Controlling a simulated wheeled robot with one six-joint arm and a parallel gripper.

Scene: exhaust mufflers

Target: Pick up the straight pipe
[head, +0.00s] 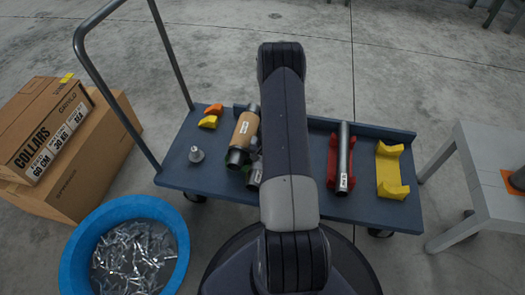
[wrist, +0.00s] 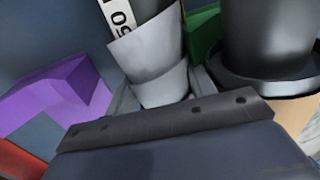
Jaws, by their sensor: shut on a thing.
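My gripper (wrist: 165,98) is shut on a labelled metal piece (wrist: 148,60) in the wrist view. The piece has a silver, stepped, tapering end, a darker body and a white label. In the head view my arm covers the gripper and most of this piece; one silver end (head: 253,178) seems to show left of the arm. It lies close to a green support (wrist: 203,30); I cannot tell whether they touch. A slim, straight silver pipe (head: 344,150) with a label lies in a red cradle (head: 333,162) right of my arm.
A tan-banded black muffler (head: 244,130) lies close beside the held piece; its dark end (wrist: 268,45) fills the wrist view's right. A purple block (wrist: 60,95) is at left. The blue cart (head: 225,178) also bears a yellow cradle (head: 391,170). A blue tub (head: 75,245) stands front left.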

